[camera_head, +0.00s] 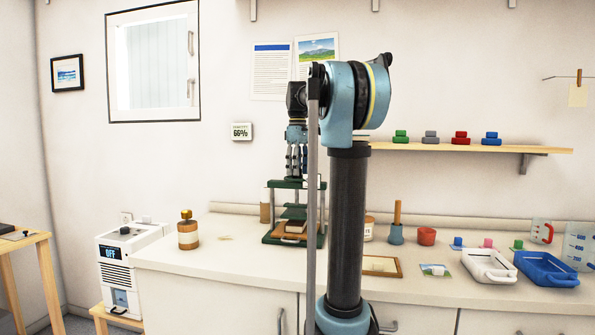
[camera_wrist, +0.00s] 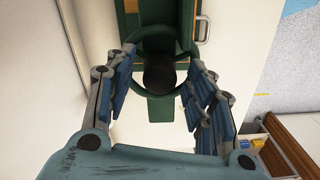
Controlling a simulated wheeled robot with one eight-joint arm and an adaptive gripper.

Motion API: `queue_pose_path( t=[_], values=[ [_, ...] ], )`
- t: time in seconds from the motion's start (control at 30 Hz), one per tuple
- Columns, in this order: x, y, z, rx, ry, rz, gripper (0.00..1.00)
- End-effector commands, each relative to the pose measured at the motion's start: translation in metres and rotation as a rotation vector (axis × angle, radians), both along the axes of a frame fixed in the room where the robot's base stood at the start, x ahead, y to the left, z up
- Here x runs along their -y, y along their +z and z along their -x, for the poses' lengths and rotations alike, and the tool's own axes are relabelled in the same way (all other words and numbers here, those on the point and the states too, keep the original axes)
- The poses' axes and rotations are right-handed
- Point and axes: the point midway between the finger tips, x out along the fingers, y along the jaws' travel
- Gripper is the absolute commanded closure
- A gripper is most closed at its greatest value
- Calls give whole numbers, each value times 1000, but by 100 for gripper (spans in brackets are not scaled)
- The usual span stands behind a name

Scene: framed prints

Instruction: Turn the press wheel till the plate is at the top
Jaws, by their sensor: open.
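The green press (camera_head: 272,239) stands on the counter behind my arm. Its top beam and base are green, with pale posts between. A green plate (camera_head: 294,212) sits between them, below the top beam and just above a brown block-like stack. My gripper (camera_head: 297,174) points down right over the press top. In the wrist view, my gripper (camera_wrist: 162,62) is open, its fingers on both sides of the green press wheel (camera_wrist: 145,92) and its dark round hub (camera_wrist: 160,76). I cannot tell whether the fingers touch the rim. My arm hides part of the press's right side.
A wooden jar with a brass top (camera_head: 188,233) stands left on the counter. To the right are a blue mortar (camera_head: 396,236), a red cup (camera_head: 427,236), a white tray (camera_head: 488,267) and a blue tray (camera_head: 545,269). A wall shelf (camera_head: 480,148) holds coloured blocks.

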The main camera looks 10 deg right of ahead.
Motion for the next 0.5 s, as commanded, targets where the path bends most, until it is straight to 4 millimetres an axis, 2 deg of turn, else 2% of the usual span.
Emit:
queue_pose_path(
  t=[0.17,0.27,0.5],
  values=[
    [0,3,0,0,0,0,51],
    [0,13,0,0,0,0,51],
    [0,54,-1,0,0,0,51]
  ],
)
